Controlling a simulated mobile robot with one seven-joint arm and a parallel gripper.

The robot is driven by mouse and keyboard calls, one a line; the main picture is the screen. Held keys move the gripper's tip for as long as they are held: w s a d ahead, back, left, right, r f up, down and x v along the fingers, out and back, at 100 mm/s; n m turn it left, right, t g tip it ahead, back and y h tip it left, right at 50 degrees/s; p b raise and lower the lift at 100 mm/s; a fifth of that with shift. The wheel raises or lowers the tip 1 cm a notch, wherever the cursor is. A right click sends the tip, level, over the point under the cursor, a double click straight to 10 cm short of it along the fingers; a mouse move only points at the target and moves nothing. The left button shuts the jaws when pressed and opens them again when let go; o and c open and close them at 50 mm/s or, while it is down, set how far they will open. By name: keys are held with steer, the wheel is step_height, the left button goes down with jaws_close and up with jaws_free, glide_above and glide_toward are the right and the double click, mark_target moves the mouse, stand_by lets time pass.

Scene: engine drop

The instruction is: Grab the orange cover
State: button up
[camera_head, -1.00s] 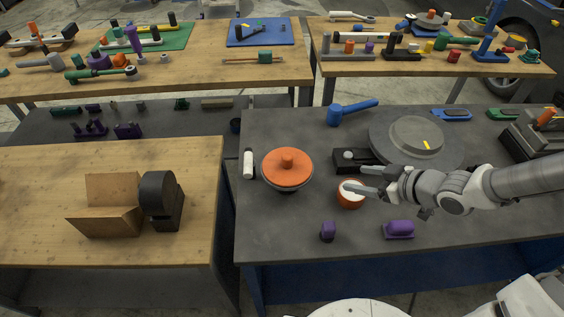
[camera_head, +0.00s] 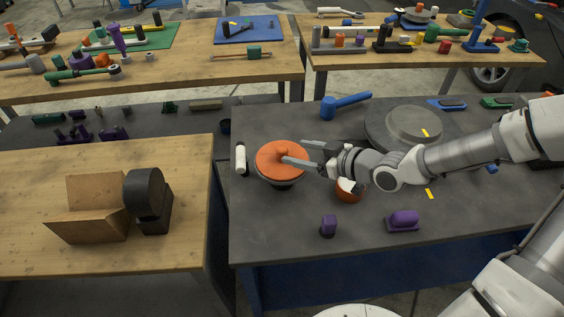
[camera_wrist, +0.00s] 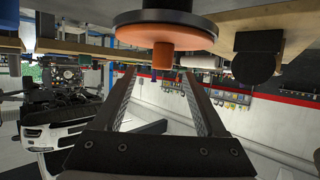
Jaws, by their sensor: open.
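The orange cover (camera_head: 277,161) is a round disc with a raised knob, resting on a dark round base on the dark grey table. In the wrist view the orange cover (camera_wrist: 165,35) is at the top, upside down in the picture, with its knob just beyond and between the finger ends. My gripper (camera_head: 295,151) reaches in from the right, its fingers at the right side of the knob, apart and with nothing held. The open fingers also show in the wrist view (camera_wrist: 158,78). I cannot tell whether a finger touches the cover.
A white cylinder (camera_head: 240,159) stands just left of the cover. An orange bowl-like part (camera_head: 348,191) is under my wrist. A blue hammer (camera_head: 345,104), a grey round plate (camera_head: 405,127) and purple blocks (camera_head: 403,219) are nearby. The table's front middle is mostly clear.

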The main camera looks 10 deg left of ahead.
mark_target(286, 150)
steer(key=shift+b+x, duration=0.95)
steer(key=shift+x, duration=2.1)
steer(key=shift+s+r, duration=0.1)
steer(key=shift+r, duration=0.05)
jaws_close()
